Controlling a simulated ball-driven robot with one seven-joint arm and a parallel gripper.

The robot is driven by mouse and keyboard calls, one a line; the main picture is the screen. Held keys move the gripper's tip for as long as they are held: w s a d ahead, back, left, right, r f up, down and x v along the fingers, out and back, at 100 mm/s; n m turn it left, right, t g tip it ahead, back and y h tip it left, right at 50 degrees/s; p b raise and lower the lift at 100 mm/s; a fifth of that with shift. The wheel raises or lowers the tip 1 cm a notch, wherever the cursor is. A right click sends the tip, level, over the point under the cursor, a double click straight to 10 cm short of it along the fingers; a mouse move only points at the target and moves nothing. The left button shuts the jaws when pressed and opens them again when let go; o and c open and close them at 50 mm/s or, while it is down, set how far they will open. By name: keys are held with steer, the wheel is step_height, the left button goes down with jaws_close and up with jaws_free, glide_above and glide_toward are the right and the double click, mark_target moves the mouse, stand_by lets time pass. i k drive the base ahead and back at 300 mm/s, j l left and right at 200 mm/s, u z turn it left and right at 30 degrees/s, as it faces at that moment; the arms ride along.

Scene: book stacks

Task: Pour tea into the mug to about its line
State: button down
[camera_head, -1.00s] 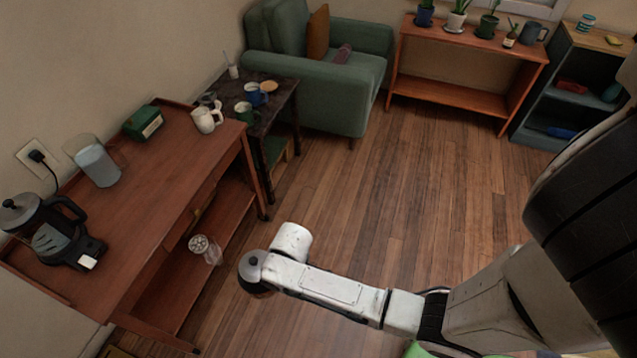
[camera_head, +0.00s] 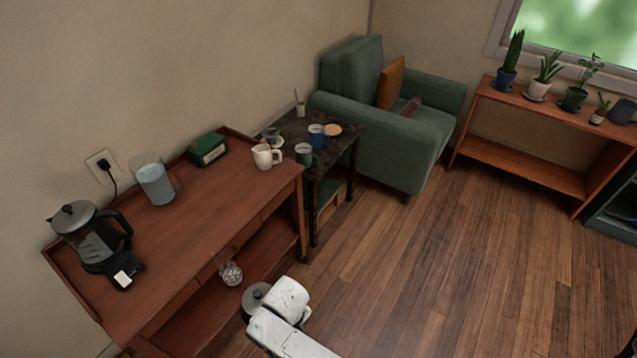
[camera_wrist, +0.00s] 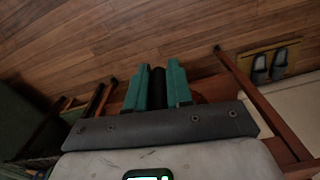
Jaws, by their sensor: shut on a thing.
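A glass kettle with a dark lid and handle (camera_head: 92,238) stands on its base at the left end of the wooden desk. A white mug (camera_head: 265,156) stands at the desk's right end. A green mug (camera_head: 304,154) and a blue mug (camera_head: 317,136) stand on the dark side table. I cannot see a fill line on any mug. My gripper (camera_wrist: 160,88) shows in the wrist view, with teal fingers shut on a dark thing (camera_wrist: 158,92) between them. I cannot tell what it is. The head view shows only part of my arm, not the gripper.
The wooden desk (camera_head: 215,205) also holds a glass jug (camera_head: 155,183) and a green box (camera_head: 207,148). A glass jar (camera_head: 230,272) sits on its lower shelf. A green armchair (camera_head: 400,130) stands beyond the side table (camera_head: 345,148). The wooden floor (camera_head: 450,270) is open at right.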

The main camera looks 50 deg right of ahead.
mark_target(308, 158)
steer(key=i+l+z, duration=0.25)
steer(key=l+z, duration=0.15)
steer(key=i+l+z, duration=0.25)
steer(key=z, duration=0.2)
steer(key=i+l+z, duration=0.25)
steer(key=z, duration=0.15)
steer(key=i+l+z, duration=0.1)
steer(key=i+z, duration=0.3)
steer(key=i+l+u, duration=0.1)
steer(key=i+u, duration=0.15)
steer(key=i, duration=0.25)
steer(key=i+l+u, duration=0.3)
steer(key=i, duration=0.2)
steer(key=i+l+u, duration=0.3)
steer(key=i+u, duration=0.15)
steer(key=i+l+u, duration=0.4)
steer(key=j, duration=0.3)
steer(key=k+j, duration=0.15)
steer(key=j, duration=0.2)
steer(key=k+l+u, duration=0.1)
steer(key=u, duration=0.2)
